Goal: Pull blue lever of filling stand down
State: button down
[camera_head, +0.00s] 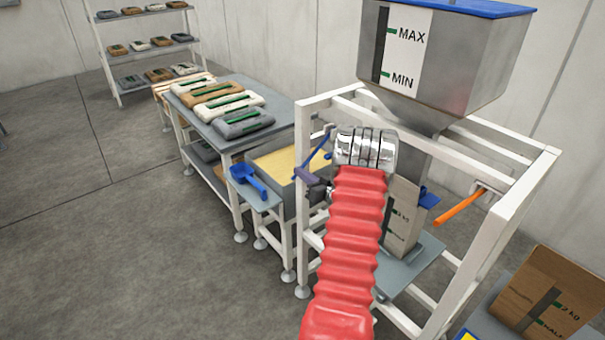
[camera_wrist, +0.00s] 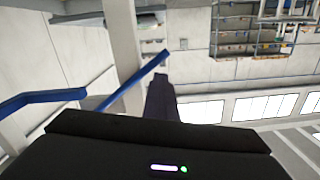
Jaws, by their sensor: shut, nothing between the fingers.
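The filling stand (camera_head: 305,140) is a white frame under a grey hopper (camera_head: 440,62) with MAX and MIN marks. Its blue lever (camera_head: 319,152) is on the left side and slants upward to the right in the head view. In the wrist view the blue lever (camera_wrist: 135,80) runs diagonally close to my gripper's dark fingers (camera_wrist: 161,98). My gripper (camera_head: 306,175) is shut and empty, just below the blue lever in the head view. I cannot tell if it touches the lever. My red-sleeved arm hides part of the stand.
An orange lever (camera_head: 460,208) sticks out at the stand's right. A bag (camera_head: 402,220) stands on the stand's plate under the hopper. A table (camera_head: 207,125) with several bags, a blue scoop (camera_head: 248,180) and a tray of yellow material (camera_head: 283,163) are left. The left floor is clear.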

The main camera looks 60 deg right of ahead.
jog(key=shift+s+f, duration=0.2)
jog(key=shift+f, duration=0.4)
jog(key=s+a+r, duration=0.4)
jog(key=s+a, duration=0.1)
jog(key=s, duration=0.4)
jog(key=shift+a+r, duration=0.3)
jog(key=shift+r, duration=0.05)
